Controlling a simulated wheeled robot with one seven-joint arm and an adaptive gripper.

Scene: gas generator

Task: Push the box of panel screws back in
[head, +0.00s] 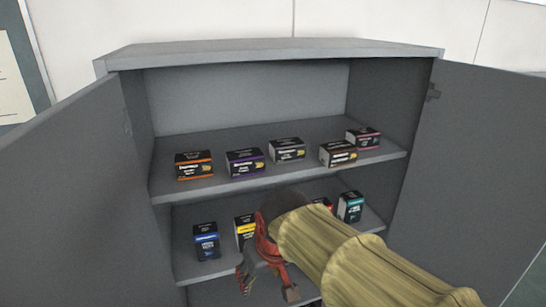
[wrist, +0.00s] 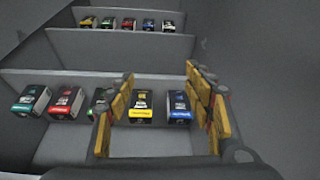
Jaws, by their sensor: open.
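No label is legible enough to tell which box holds the panel screws. In the head view the upper shelf (head: 215,187) bears an orange-banded box (head: 193,166), a purple-banded box (head: 245,163), a dark box (head: 287,150), a brown-banded box (head: 338,154) and a pink-red box (head: 363,138). The brown-banded box stands closest to the front edge. My gripper (head: 268,284) is open and empty, in front of the lower shelf. In the wrist view my gripper (wrist: 160,78) has a yellow-banded box (wrist: 140,107) and a blue-banded box (wrist: 178,108) beyond its spread fingers.
The lower shelf holds a blue box (head: 206,241), a yellow box (head: 244,229), a teal box (head: 350,207) and a red box, partly hidden by my arm. Open cabinet doors stand at left (head: 70,190) and right (head: 460,150). The space before the upper shelf is clear.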

